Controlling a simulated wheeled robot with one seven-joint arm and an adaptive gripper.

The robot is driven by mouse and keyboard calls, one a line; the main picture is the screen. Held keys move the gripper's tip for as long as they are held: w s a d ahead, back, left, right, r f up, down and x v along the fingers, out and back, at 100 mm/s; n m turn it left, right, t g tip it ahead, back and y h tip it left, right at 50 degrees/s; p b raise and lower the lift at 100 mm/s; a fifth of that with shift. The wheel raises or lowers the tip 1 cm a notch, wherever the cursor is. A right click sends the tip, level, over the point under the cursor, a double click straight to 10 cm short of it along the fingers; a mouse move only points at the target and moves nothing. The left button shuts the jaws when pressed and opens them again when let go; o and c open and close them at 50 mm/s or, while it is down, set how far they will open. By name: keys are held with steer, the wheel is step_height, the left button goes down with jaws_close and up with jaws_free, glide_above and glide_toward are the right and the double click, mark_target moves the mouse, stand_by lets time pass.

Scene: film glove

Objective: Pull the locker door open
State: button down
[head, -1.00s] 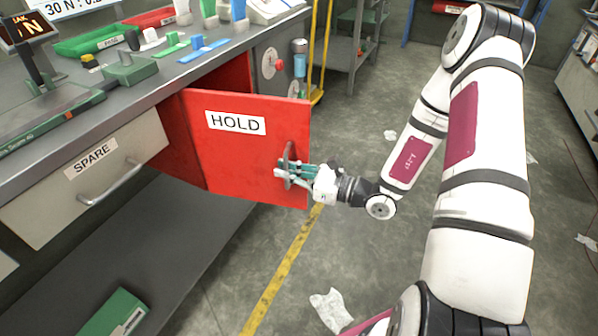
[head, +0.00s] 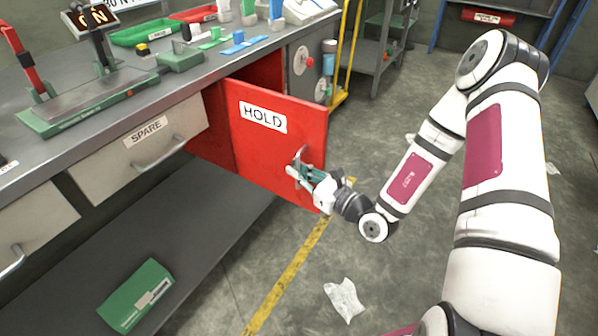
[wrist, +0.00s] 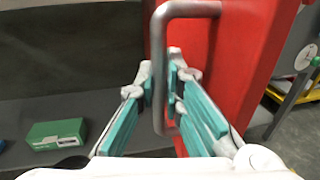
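The red locker door (head: 270,150), labelled HOLD, stands swung out from the bench front, with the red locker interior (head: 213,130) visible to its left. Its grey bar handle (head: 299,156) is near the door's free edge. My gripper (head: 303,172) is at that handle. In the wrist view the handle (wrist: 158,50) runs down between the teal and white fingers of my gripper (wrist: 160,85), which look closed around it. The exact contact is partly hidden by the fingers.
The SPARE drawer (head: 150,150) is shut, left of the locker. A green box (head: 137,295) lies on the lower shelf (head: 60,280). Crumpled plastic (head: 344,298) lies on the floor beside the yellow line (head: 290,272). The floor right of the door is mostly clear.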

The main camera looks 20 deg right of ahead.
steer(key=c, duration=1.7)
jaws_free()
steer(key=v, duration=1.2)
steer(key=shift+a+r, duration=0.1)
